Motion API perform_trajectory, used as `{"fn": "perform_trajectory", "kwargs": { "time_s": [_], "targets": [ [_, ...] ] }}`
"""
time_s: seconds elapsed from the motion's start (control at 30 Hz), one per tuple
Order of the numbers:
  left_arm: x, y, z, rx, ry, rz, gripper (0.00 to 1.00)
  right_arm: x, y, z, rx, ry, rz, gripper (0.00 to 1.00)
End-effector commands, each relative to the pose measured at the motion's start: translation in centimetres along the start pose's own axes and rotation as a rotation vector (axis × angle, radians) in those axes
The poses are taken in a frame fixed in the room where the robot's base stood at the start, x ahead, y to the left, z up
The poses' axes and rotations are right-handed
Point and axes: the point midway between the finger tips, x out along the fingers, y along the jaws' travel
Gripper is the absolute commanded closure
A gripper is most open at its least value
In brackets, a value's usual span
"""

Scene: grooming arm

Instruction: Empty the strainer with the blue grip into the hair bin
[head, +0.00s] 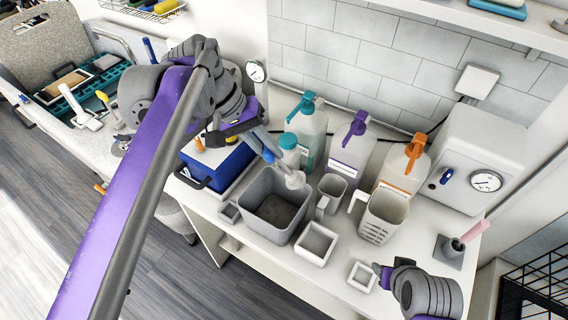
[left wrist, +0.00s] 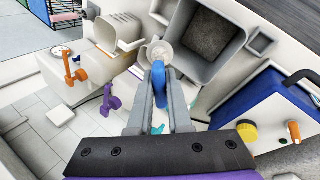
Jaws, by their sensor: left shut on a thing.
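My left gripper (head: 258,136) is shut on the blue grip (left wrist: 159,84) of a small strainer. The strainer's pale round basket (head: 295,180) is at the back right rim of the large grey bin (head: 250,205). In the left wrist view the basket (left wrist: 155,52) shows its round mouth, beside the bin (left wrist: 232,58); its contents are unclear. I cannot tell whether it touches the rim. The bin has a dark grey floor. My right gripper (head: 382,275) is low at the right, near a small white square tray (head: 362,276); its jaws are unclear.
Behind the bin stand bottles with teal (head: 307,103), purple (head: 355,127) and orange (head: 414,148) triggers. A grey cup (head: 331,188), a slotted white container (head: 383,217) and a square white box (head: 316,242) crowd its right. A blue box (head: 215,160) stands left.

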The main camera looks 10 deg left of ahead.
Motion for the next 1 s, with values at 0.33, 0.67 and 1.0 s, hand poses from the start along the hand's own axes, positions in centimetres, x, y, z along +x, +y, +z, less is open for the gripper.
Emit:
{"fn": "perform_trajectory", "kwargs": {
  "time_s": [0.33,0.67,1.0],
  "targets": [
    [0.0,0.0,0.0,0.000,0.000,0.001,1.00,0.0,0.0,0.0,0.000,0.000,0.000,0.50],
    [0.0,-1.8,0.0,-0.003,0.000,0.149,1.00,1.0,0.0,1.2,0.000,-0.011,0.000,0.50],
    [-0.2,-1.7,0.0,0.000,0.000,0.161,1.00,1.0,0.0,1.1,0.000,-0.010,0.000,0.50]
  ]
}}
